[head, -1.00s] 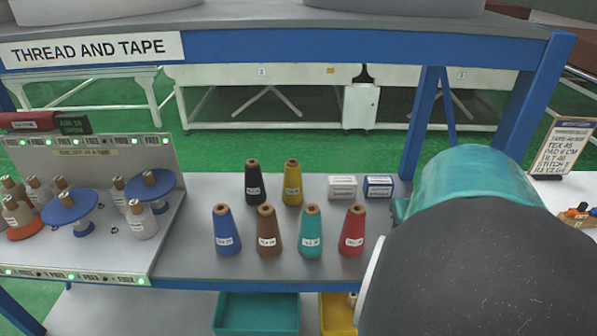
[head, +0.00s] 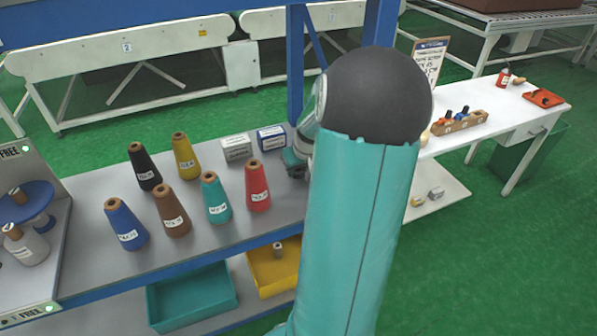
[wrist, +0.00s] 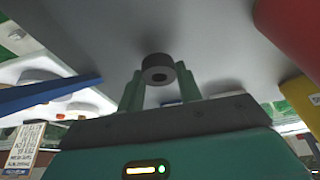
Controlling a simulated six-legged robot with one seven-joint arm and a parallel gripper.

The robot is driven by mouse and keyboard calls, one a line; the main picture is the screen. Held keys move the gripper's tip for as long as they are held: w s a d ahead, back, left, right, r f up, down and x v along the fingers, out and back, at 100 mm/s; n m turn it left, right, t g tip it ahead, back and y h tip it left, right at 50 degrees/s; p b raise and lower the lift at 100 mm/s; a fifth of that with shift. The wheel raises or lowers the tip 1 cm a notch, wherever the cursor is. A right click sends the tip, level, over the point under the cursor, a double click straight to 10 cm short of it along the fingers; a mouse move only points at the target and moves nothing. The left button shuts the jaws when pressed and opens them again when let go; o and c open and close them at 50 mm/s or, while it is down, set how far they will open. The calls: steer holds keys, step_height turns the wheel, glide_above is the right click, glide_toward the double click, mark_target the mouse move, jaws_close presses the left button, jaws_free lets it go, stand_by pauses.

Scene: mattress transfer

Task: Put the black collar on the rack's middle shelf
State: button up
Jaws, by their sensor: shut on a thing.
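The black collar (wrist: 158,72) is a short dark ring with a hole, seen in the wrist view between the two green fingers of my gripper (wrist: 160,82). The fingers are shut on it. The rack's middle shelf (head: 205,218) is a grey board with a blue front edge. In the head view my arm hides most of the shelf's right end. Part of my wrist shows there beside the small boxes, but the collar is hidden. In the wrist view a grey surface lies close behind the collar; I cannot tell whether they touch.
Several thread cones stand on the shelf, the red cone (head: 257,187) closest to my arm. A white box (head: 237,149) and a blue box (head: 271,139) stand behind it. A blue post (head: 295,70) rises at the back. A teal bin (head: 192,295) and yellow bin (head: 273,270) sit below.

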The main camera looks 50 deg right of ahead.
steer(key=shift+f, duration=0.75)
steer(key=shift+f, duration=0.1)
steer(key=o, duration=1)
steer(key=v, duration=1.2)
steer(key=shift+s, duration=0.1)
